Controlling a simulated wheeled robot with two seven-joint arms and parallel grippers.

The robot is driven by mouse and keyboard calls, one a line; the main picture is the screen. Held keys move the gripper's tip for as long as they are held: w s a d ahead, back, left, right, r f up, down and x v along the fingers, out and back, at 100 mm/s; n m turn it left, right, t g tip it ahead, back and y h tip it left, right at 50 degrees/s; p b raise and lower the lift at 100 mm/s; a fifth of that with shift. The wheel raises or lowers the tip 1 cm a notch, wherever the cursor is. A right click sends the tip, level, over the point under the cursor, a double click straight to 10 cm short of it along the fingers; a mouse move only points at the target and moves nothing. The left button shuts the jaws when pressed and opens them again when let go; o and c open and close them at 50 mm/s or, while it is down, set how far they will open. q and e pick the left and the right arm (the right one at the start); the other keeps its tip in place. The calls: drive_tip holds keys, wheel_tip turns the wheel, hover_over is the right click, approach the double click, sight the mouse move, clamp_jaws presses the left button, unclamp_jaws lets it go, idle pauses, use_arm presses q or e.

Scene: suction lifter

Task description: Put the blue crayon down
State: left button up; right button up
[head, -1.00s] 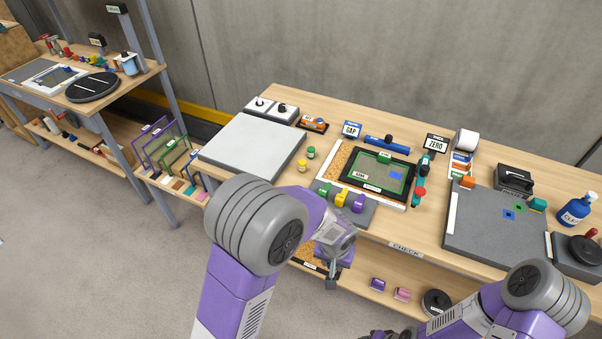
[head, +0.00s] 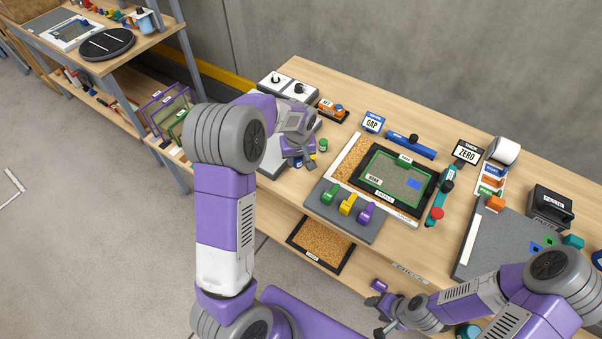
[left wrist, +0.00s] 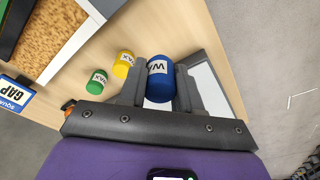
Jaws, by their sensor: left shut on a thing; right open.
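The blue crayon (left wrist: 160,80) is a short, thick cylinder with a white WAX label. In the left wrist view it sits between the two fingers of my left gripper (left wrist: 157,88), which is shut on it. My right gripper (head: 376,316) is open and low, by the lower shelf.
The framed screen board (head: 437,180) lies right of my left gripper. A grey block with green, yellow and purple clips (head: 341,212) is in front of it. The GAP sign (head: 373,123), an orange tool (head: 331,110) and two switch boxes (head: 289,88) stand behind.

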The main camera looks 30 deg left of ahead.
sight(297, 167)
use_arm(q)
wheel_tip(297, 167, down, 3)
drive_tip(key=shift+s+f, duration=0.15)
drive_tip(key=shift+f, duration=0.05)
drive_tip(key=shift+f+b, duration=0.4)
drive_tip(key=shift+f, duration=1.9)
drive_tip(key=shift+f, duration=0.1)
drive_tip(key=o, duration=0.9)
drive_tip(key=shift+o, duration=0.2)
drive_tip(key=r, duration=0.4)
drive_tip(key=r+p, duration=0.1)
drive_tip(key=r, duration=0.3)
drive_tip(key=s+d+r, duration=0.1)
drive_tip(key=r, duration=0.3)
drive_tip(key=shift+s+d+r, duration=0.1)
